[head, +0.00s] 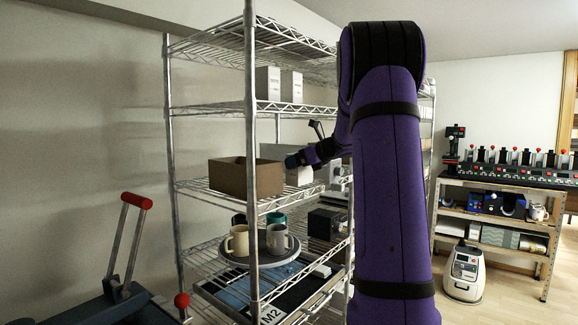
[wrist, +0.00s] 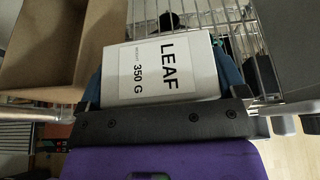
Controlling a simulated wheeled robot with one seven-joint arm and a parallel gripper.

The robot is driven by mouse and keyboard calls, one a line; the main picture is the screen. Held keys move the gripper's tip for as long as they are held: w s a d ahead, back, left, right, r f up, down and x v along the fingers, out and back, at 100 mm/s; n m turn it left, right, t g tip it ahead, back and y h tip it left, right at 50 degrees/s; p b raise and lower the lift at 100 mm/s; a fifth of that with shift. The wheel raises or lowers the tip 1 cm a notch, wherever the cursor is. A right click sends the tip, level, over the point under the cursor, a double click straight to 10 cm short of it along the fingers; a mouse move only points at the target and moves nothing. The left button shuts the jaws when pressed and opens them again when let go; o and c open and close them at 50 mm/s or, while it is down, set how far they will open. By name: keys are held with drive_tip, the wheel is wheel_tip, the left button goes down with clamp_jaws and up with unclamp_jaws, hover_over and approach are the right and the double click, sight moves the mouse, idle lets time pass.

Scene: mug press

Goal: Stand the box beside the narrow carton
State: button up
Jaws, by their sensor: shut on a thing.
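My gripper (head: 300,160) is shut on a white box (wrist: 150,72) labelled "LEAF 350 G", with blue fingers on both sides of it in the wrist view. The box also shows in the head view (head: 299,176), just right of the brown open carton, at the middle shelf's height. I cannot tell whether it touches the shelf. Two upright white cartons stand side by side on the shelf above, a left one (head: 267,84) and a right one (head: 291,86). I cannot tell which is the narrow carton. My arm hides much of the rack's right side.
The brown open carton (head: 232,179) stands on the middle shelf, close left of the held box. Below, a round tray (head: 232,258) bears several mugs, next to a black box (head: 324,223). A metal post (head: 251,130) stands in front of the shelves.

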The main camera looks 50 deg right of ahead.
drive_tip(key=shift+w+a, duration=0.1)
drive_tip(key=shift+w, duration=0.7)
drive_tip(key=w, duration=0.4)
drive_tip(key=shift+a, duration=0.15)
drive_tip(key=shift+s+f, duration=0.2)
drive_tip(key=shift+f, duration=0.5)
drive_tip(key=o, duration=0.9)
drive_tip(key=shift+f, duration=0.15)
drive_tip(key=shift+o, duration=0.2)
drive_tip(key=shift+s+r, duration=0.3)
drive_tip(key=shift+s, duration=0.05)
drive_tip(key=a+v, duration=0.1)
drive_tip(key=v, duration=1)
drive_tip(key=shift+s+d, duration=0.2)
drive_tip(key=shift+d, duration=0.3)
